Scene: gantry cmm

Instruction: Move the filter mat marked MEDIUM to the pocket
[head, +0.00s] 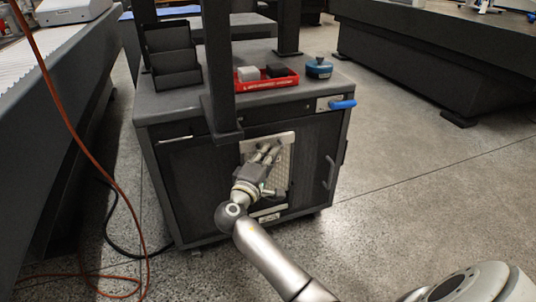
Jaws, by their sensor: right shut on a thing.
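A pale, meshed filter mat (284,172) stands upright against the dark front of the cabinet, with a light strip along its top edge. My right gripper (268,152) is in front of it, shut on its upper part; the fingers and wrist hide much of its middle and left side. I cannot read a MEDIUM mark on it. A small pale label (269,217) shows on the cabinet front just below the mat. I cannot make out the pocket's edges or whether the mat's lower edge is inside it. My left gripper is not in view.
The cabinet (185,180) carries a red tray (267,84) with a white and a dark block, a blue-topped item (319,67) and a dark stepped holder (173,62). An orange cable (100,168) hangs left. Floor is free at right.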

